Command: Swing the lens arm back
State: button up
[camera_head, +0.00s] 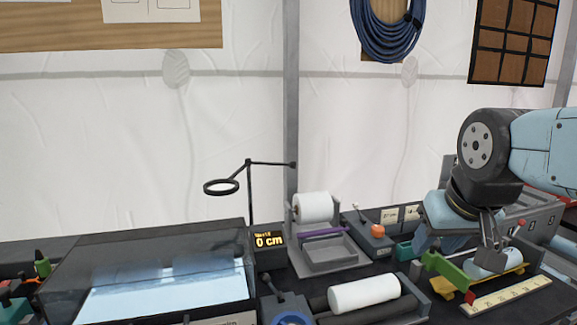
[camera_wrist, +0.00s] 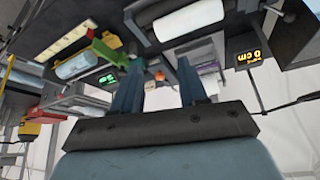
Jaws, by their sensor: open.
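The lens arm (camera_head: 250,163) is a thin black bar on top of an upright black post. Its ring-shaped lens (camera_head: 222,187) hangs to the left over the back of the glass-topped tank, and a small dark knob ends the bar on the right. In the wrist view, the black post and bar (camera_wrist: 288,105) show at the right edge, apart from my fingers. My gripper (camera_head: 437,243) is at the right of the bench, well right of the lens arm. In the wrist view, my gripper's two blue fingers (camera_wrist: 160,85) are spread, with nothing held between them.
A tank (camera_head: 150,275) with a clear cover stands at front left. A "0 cm" display (camera_head: 269,240), a white roll (camera_head: 314,207) above a grey tray, and another white roll (camera_head: 364,293) stand between. A green and yellow fixture (camera_head: 448,270) is close to my gripper. The air above the bench is clear.

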jog(key=shift+o, duration=0.3)
jog(key=shift+o, duration=0.3)
jog(key=shift+w, duration=0.1)
jog(key=m+g+y, duration=0.4)
jog(key=m+y, duration=1.3)
jog(key=y, duration=0.1)
send_near(289, 165)
jog(key=a, duration=0.3)
jog(key=w+a, duration=0.1)
jog(key=a, duration=0.6)
jog(key=shift+w, duration=0.2)
jog(key=shift+c, duration=0.3)
grip_shut()
